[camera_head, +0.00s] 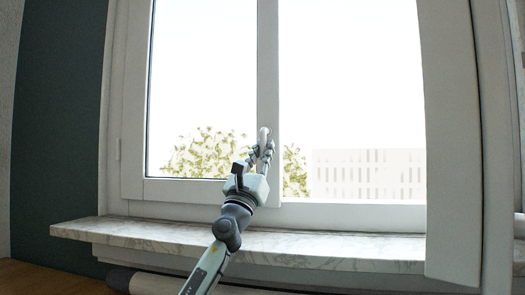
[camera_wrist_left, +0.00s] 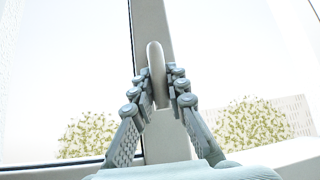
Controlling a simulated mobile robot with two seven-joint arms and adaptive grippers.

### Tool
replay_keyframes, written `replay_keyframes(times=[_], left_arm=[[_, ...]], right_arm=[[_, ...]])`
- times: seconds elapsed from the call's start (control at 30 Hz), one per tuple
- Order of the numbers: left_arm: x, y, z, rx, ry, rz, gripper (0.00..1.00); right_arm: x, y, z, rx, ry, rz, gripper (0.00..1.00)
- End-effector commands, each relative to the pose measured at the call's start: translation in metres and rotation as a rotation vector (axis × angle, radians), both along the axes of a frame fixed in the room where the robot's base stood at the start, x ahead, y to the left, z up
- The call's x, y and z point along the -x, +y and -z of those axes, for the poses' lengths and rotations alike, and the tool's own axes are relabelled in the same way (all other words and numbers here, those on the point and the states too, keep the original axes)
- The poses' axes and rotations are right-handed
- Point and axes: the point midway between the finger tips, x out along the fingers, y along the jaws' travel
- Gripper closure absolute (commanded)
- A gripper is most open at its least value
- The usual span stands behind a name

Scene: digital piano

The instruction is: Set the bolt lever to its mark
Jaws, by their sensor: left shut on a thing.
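The bolt lever (camera_head: 263,133) is a pale, rounded handle on the upright middle bar of a white window. It also shows in the left wrist view (camera_wrist_left: 156,62), where it stands nearly upright and its rounded end rises above the fingers. My left gripper (camera_head: 263,154) reaches up to it from below. In the left wrist view my left gripper (camera_wrist_left: 160,86) has one finger on each side of the lever and is shut on it. The fingers hide the lever's lower part. I cannot make out a mark. My right gripper is not in view.
The white window frame (camera_head: 268,60) stands behind the lever, with glass on both sides. A marbled sill (camera_head: 130,232) juts out below, under my left arm. A white upright panel (camera_head: 452,150) stands at the right. A dark green wall strip (camera_head: 55,120) is at the left.

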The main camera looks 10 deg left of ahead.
Motion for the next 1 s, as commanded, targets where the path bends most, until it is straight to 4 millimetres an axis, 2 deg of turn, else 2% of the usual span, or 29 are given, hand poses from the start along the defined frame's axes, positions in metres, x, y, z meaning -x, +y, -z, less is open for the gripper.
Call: replay_keyframes(times=[0.2, 0.23, 0.4, 0.77, 1.0], left_arm=[[0.000, 0.000, -0.001, 0.003, 0.000, 0.003, 1.00], [0.000, 0.000, -0.001, 0.003, 0.000, 0.003, 0.82], [0.000, 0.000, -0.001, 0.002, -0.001, 0.002, 0.64], [0.004, 0.001, 0.004, 0.001, 0.000, 0.002, 0.64], [0.034, 0.007, 0.036, 0.000, 0.002, 0.002, 0.64]], right_arm=[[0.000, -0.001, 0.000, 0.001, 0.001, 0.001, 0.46], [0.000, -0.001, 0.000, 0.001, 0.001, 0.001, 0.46], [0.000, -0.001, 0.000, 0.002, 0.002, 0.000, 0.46], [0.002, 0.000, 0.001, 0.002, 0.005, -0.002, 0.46], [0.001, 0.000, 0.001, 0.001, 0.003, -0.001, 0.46]])
